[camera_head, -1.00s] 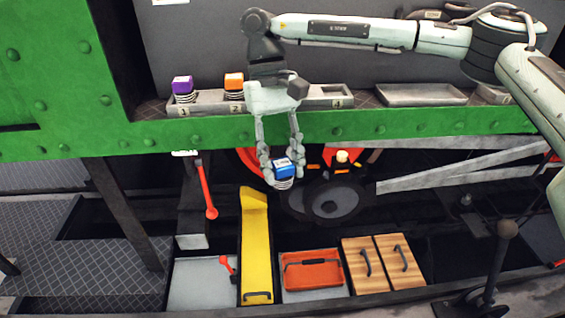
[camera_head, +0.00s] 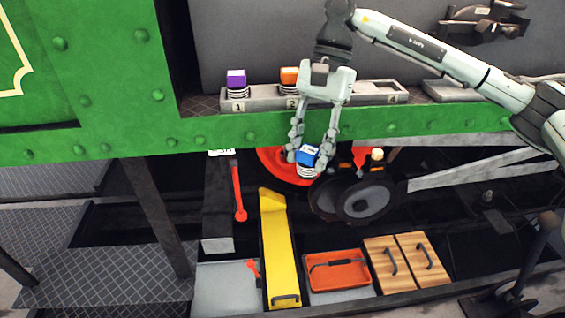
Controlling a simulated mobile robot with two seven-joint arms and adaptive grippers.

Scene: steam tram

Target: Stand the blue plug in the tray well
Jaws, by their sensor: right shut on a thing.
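The blue plug (camera_head: 308,157) has a blue top and a pale ribbed lower part, and it is slightly tilted. My right gripper (camera_head: 309,163) is shut on it and holds it in front of the green beam, below the tray's level. The long grey tray (camera_head: 360,97) lies on the ledge above the green beam, with numbered wells. A purple plug (camera_head: 237,82) stands at the well marked 1. An orange plug (camera_head: 289,78) stands at the well marked 2. My gripper hides the part of the tray near the third well. The label 4 shows at the right end. My left gripper is not in view.
The riveted green beam (camera_head: 200,136) runs across below the tray. A second shallow grey tray (camera_head: 450,91) lies to the right. Below are a yellow chute (camera_head: 279,245), an orange-red tray (camera_head: 338,271) and wooden lids (camera_head: 383,262). Dark wheels (camera_head: 362,197) sit behind.

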